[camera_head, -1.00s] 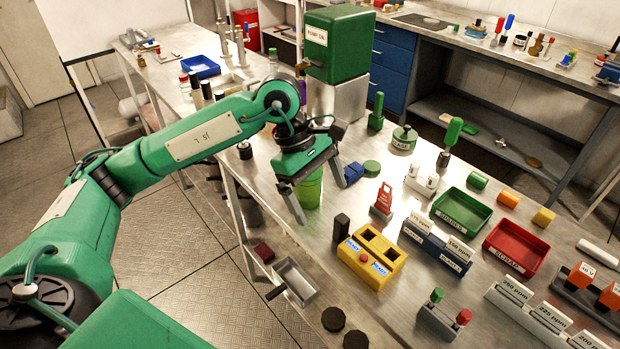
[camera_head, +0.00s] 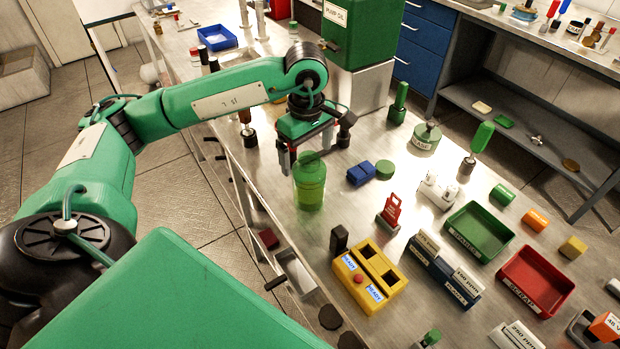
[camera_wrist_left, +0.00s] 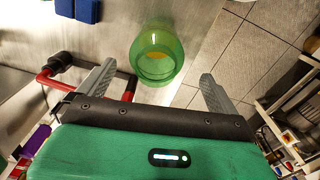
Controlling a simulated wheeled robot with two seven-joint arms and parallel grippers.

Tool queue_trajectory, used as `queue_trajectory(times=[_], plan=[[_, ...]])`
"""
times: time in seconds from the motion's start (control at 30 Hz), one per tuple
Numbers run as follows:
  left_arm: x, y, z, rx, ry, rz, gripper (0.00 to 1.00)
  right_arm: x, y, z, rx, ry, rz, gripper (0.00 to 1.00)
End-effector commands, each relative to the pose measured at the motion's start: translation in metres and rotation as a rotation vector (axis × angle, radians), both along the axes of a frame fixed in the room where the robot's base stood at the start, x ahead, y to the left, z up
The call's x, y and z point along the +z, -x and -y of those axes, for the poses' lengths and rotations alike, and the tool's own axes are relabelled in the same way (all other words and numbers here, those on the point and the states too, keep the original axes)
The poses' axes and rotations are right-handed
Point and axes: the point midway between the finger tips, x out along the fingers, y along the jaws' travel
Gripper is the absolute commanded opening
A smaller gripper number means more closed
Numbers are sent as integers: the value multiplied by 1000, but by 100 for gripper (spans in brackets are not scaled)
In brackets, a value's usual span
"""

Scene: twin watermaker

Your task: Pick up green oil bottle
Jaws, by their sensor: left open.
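The green oil bottle (camera_head: 309,183) is translucent and stands upright on the steel bench, near its left edge. My left gripper (camera_head: 306,158) is at the bottle's upper part, on its far side in the head view. In the left wrist view the bottle (camera_wrist_left: 157,55) lies ahead of the open fingers (camera_wrist_left: 155,82), in line with the gap between them, and nothing is gripped. I cannot tell whether a finger touches it. My right gripper is not in view.
A blue block (camera_head: 360,174) and a green cap (camera_head: 384,169) stand right of the bottle. A large green pump oil tank (camera_head: 358,35) stands behind the gripper.

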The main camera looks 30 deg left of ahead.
Motion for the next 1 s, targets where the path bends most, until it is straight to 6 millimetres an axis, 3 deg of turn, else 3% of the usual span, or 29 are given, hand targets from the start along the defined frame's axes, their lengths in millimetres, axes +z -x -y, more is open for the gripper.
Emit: queue_trajectory(times=[0.33,0.5,0.6,0.87,0.9,1.0], plan=[[-30,-1,1,2,1,-2,97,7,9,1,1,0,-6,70],[-57,-3,2,0,1,-3,97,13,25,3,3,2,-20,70],[-68,-3,2,1,2,-1,97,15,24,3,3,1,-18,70],[-74,-3,2,0,1,2,97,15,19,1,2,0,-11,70],[-74,-3,2,0,1,2,95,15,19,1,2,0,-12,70],[-73,-3,2,0,1,2,75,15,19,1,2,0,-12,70]])
